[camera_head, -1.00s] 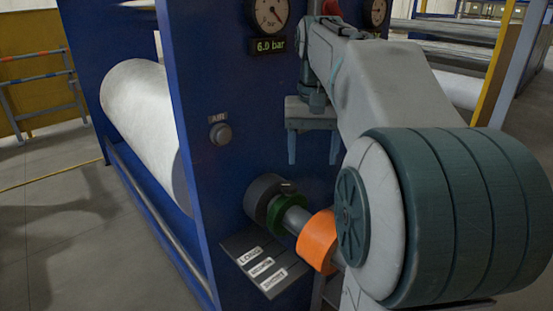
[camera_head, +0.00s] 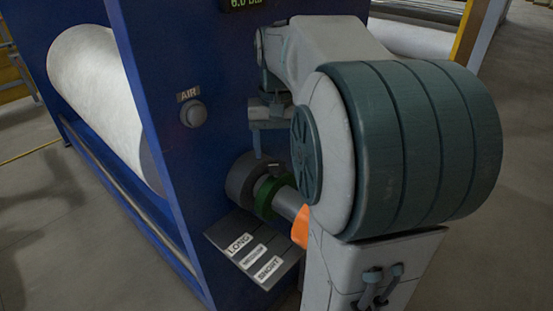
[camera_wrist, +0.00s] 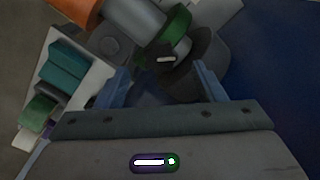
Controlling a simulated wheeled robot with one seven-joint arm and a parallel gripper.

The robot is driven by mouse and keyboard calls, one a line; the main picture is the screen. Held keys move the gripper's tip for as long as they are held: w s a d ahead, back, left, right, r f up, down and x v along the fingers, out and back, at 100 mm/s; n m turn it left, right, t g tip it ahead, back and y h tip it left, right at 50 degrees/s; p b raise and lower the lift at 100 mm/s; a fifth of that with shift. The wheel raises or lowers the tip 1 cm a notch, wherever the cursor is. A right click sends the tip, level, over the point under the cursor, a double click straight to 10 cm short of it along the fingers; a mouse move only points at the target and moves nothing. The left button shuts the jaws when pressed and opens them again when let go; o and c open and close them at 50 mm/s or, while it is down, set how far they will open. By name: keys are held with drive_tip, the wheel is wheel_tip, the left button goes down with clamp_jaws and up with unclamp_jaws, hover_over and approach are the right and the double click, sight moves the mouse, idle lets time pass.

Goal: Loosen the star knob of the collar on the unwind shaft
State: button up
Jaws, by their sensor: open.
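The unwind shaft (camera_head: 290,203) juts from the blue machine frame. It carries a dark collar-like ring (camera_head: 241,177) against the frame, a green ring (camera_head: 268,196) beside it and an orange ring (camera_head: 300,228) farther out, partly hidden by my arm. I cannot clearly make out the star knob. My gripper (camera_head: 270,142) is open and empty, just above the dark ring. Its fingers (camera_wrist: 163,82) point toward that ring in the wrist view.
A blue machine frame (camera_head: 190,60) with an AIR button (camera_head: 194,114) stands beside the shaft. A dark plate (camera_head: 285,262) labelled LONG and SHORT lies below. A white roll (camera_head: 95,85) is at left. The wrist view shows a pale tray (camera_wrist: 88,90) holding teal and green blocks.

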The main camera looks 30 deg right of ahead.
sight(277, 165)
drive_tip(key=shift+f, duration=1.95)
drive_tip(key=c, duration=1)
drive_tip(key=shift+n, duration=0.3)
drive_tip(key=n, duration=0.8)
drive_tip(key=shift+n, duration=0.4)
